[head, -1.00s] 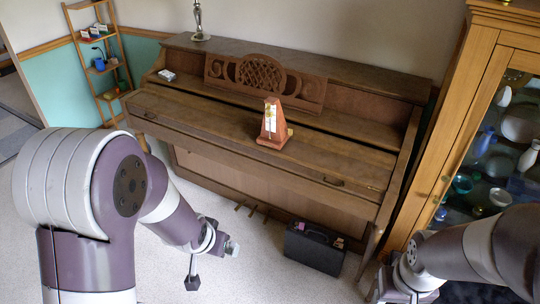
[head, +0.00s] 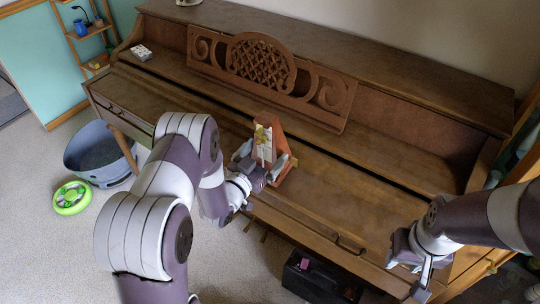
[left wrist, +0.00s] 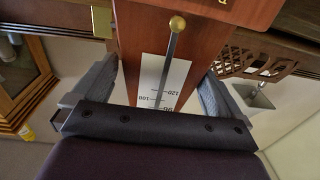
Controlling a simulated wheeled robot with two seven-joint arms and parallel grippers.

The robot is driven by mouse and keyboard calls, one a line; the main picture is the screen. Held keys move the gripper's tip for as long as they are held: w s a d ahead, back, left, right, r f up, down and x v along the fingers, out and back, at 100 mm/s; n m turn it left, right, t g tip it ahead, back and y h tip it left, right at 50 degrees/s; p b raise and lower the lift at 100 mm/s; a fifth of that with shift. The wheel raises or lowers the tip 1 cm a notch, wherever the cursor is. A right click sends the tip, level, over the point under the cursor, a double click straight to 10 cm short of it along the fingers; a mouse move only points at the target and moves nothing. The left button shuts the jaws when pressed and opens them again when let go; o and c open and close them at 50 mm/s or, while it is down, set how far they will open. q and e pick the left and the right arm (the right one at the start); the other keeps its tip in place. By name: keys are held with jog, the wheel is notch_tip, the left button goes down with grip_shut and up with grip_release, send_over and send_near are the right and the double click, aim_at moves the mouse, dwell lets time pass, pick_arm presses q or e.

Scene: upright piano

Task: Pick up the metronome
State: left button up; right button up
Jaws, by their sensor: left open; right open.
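The metronome (head: 275,148) is a reddish-brown wooden pyramid with a white scale plate and a brass-coloured weight. It stands on the piano's closed lid, left of the middle. My left gripper (head: 261,164) is open at the metronome, with one finger on each side of it. In the left wrist view the metronome (left wrist: 205,45) fills the space between the fingers of my left gripper (left wrist: 165,90), and the scale and pendulum rod face the palm. I cannot tell whether the fingers touch it. My right gripper (head: 412,272) is open and empty near the piano's right front edge.
The upright piano (head: 330,195) has a carved music stand (head: 262,72) behind the metronome. A dark case (head: 310,278) is on the floor in front. A grey tub (head: 95,155) and green ring (head: 71,198) are at left.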

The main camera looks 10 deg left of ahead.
pick_arm(q)
jog(key=x, duration=0.4)
jog(key=shift+w+a, duration=0.1)
jog(key=shift+a, duration=0.05)
jog(key=shift+r, duration=0.1)
jog(key=c, duration=1.4)
jog(key=shift+r, duration=0.1)
